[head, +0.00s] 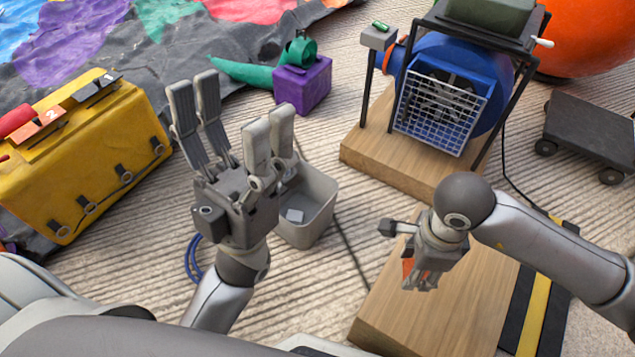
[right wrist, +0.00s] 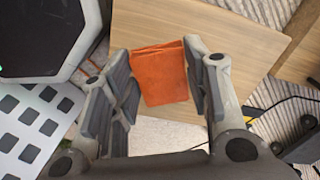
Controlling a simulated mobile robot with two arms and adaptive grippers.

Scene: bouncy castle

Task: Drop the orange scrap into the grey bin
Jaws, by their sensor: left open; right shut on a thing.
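The orange scrap (head: 407,268) is a folded orange piece, partly hidden by my right gripper (head: 421,282) in the head view. My right gripper is shut on it, above the wooden board. In the right wrist view the scrap (right wrist: 160,75) shows between the two fingers. The grey bin (head: 322,192) stands on the ground left of the right gripper, with a small light grey piece inside. My left gripper (head: 233,108) is open and empty, its fingers pointing up. It overlaps the bin's left side in the picture and hides part of it.
A wooden board (head: 445,312) lies under the right gripper. A blue blower (head: 462,65) on a wooden base stands behind. A yellow case (head: 80,150) is at left, a purple block (head: 302,85) behind the bin, a dark cart (head: 590,132) at right. A cable runs beside the bin.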

